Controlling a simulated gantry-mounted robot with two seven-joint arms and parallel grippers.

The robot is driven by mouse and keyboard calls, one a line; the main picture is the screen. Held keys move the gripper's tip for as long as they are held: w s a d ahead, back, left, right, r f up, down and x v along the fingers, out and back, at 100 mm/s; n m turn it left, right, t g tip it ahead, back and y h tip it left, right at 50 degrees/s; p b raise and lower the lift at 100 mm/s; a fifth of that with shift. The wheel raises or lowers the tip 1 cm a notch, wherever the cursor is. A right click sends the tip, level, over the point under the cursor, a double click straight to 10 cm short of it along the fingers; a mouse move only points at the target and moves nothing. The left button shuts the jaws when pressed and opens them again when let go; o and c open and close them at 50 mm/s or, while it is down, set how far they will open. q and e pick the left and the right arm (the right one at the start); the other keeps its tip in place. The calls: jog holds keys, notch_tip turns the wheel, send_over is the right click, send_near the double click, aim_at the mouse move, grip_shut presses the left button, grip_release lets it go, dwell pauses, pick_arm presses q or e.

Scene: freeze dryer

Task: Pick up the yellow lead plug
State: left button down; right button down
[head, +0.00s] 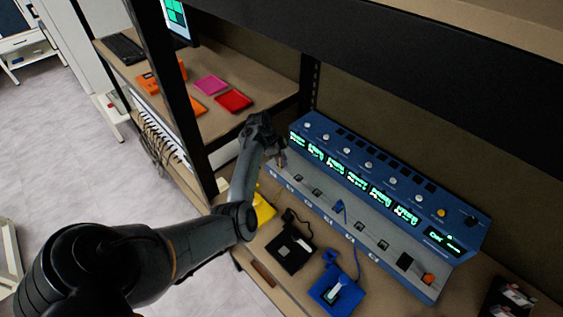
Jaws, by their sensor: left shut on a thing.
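My left gripper (279,150) reaches over the left end of the blue instrument panel. It is shut on the yellow lead plug (281,162), which shows only as a small yellowish piece below the fingers at the panel's front row of sockets. The rest of the plug and its lead are hidden by the gripper or too small to make out. I cannot tell whether the plug touches its socket. A yellow block (264,208) lies on the bench, partly behind my left arm. My right gripper is not in view.
The blue panel (380,178) has lit displays and knobs. A black block (290,249) and a blue block (334,289) with leads lie before it. A blue plug (339,206) stands at the panel front. A shelf post (185,100) is close left of my arm.

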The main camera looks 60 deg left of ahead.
pick_arm(q)
jog(key=shift+r, duration=0.15)
jog(key=shift+r, duration=0.55)
notch_tip(320, 180, up, 3)
jog(key=shift+f+p, duration=0.2)
jog(key=shift+p, duration=0.2)
jog(key=w+d+r+p, duration=0.1)
jog(key=w+d+r, duration=0.3)
jog(key=d+r, duration=0.3)
jog(key=shift+d, duration=1.95)
jog(key=shift+w, duration=0.1)
notch_tip(320, 180, down, 2)
jog(key=shift+f, duration=0.1)
